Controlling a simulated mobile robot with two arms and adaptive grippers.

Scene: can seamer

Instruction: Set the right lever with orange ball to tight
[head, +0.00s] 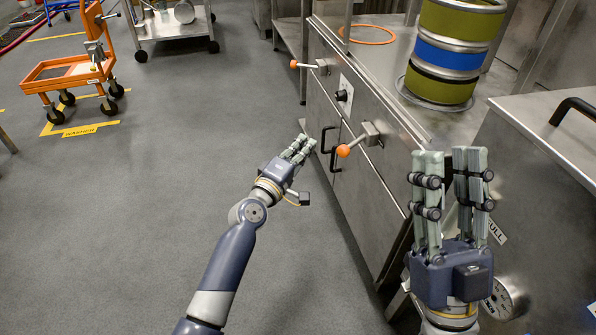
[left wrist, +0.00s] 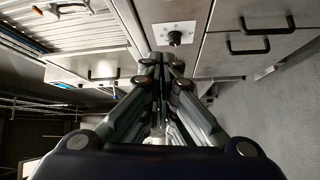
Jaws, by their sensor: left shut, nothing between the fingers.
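The right lever's orange ball (head: 343,150) is on the near side of the steel machine front. Its short arm runs up and right to a metal hub (head: 371,134). My left gripper (head: 302,146) is shut and empty, to the left of this ball and apart from it. In the left wrist view, its closed fingers (left wrist: 164,62) point at the machine front. A metal handle with an orange tip (left wrist: 37,10) shows at the upper left there; I cannot tell which lever it is. My right gripper (head: 451,168) is open and empty, fingers up, right of the lever.
The other lever's orange ball (head: 294,64) is farther back. A black knob (head: 341,96) sits between the levers, and black door handles (head: 328,139) stick out below. A banded drum (head: 450,52) stands on the machine top.

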